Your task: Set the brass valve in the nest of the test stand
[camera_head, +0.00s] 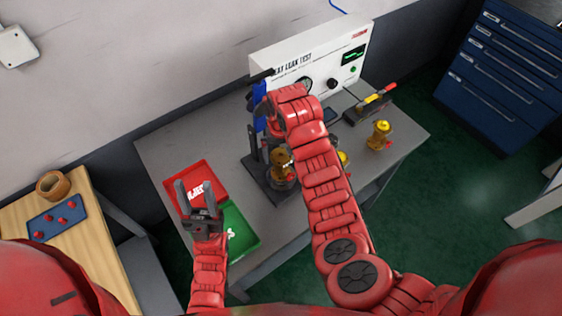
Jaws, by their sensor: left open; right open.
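A brass valve (283,158) stands at the test stand (262,180), above its round nest, partly covered by my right arm; I cannot tell whether it is fully seated. A second brass valve with a yellow top (380,134) stands upright on the bench at the right. A yellow part (343,157) shows just behind my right forearm. My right gripper (272,143) is at the stand, close to the first valve, open; its fingertips are largely hidden. My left gripper (195,190) is open and empty over the red tray.
A red tray (209,172) and a green tray (245,238) lie on the grey bench (160,150). The leak test box (345,55) stands at the back. A wooden table (85,245) is at left.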

